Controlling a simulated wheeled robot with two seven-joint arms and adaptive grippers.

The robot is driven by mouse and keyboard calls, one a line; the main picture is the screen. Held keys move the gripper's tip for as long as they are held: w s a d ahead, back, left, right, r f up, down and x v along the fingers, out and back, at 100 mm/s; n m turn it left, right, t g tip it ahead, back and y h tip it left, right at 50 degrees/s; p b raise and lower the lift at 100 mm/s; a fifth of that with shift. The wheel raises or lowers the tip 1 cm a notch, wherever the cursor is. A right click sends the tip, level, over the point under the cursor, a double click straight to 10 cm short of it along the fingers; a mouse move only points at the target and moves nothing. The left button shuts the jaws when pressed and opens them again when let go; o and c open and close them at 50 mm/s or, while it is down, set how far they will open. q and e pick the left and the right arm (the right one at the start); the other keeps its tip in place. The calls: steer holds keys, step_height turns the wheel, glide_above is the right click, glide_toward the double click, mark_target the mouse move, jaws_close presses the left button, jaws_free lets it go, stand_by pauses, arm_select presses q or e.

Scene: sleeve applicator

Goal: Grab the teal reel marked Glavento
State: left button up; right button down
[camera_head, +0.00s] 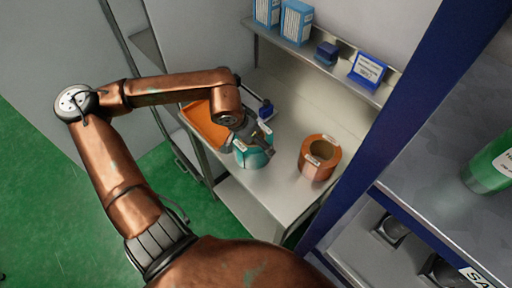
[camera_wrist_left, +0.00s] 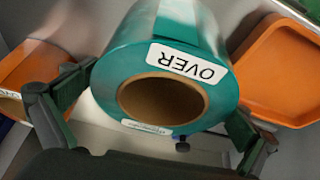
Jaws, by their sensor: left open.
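The teal reel (camera_head: 253,157) stands on the pale worktop, partly hidden by my left gripper (camera_head: 257,142) in the head view. In the left wrist view the teal reel (camera_wrist_left: 165,75) shows its brown core hole and a white label reading "OVER", upside down. A second small label on it is too small to read, and I cannot make out the name Glavento. My left gripper (camera_wrist_left: 160,95) is open, with one finger on each side of the reel. I cannot tell whether the fingers touch it. My right gripper is not in view.
An orange reel (camera_head: 320,157) stands to the right on the worktop (camera_head: 283,185). An orange tray (camera_head: 205,127) lies to the left. A shelf behind holds blue-white boxes (camera_head: 296,22) and a blue sign (camera_head: 367,70). A dark blue post (camera_head: 395,125) rises at the right.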

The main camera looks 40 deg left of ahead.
arm_select(q)
steer(key=b+x, duration=0.1)
steer(key=x, duration=0.2)
steer(key=shift+w, duration=0.1)
steer(key=shift+r, duration=0.15)
steer(key=shift+c, duration=0.3)
steer(key=c, duration=1.7)
steer(key=shift+c, duration=0.4)
steer(key=shift+r, duration=0.15)
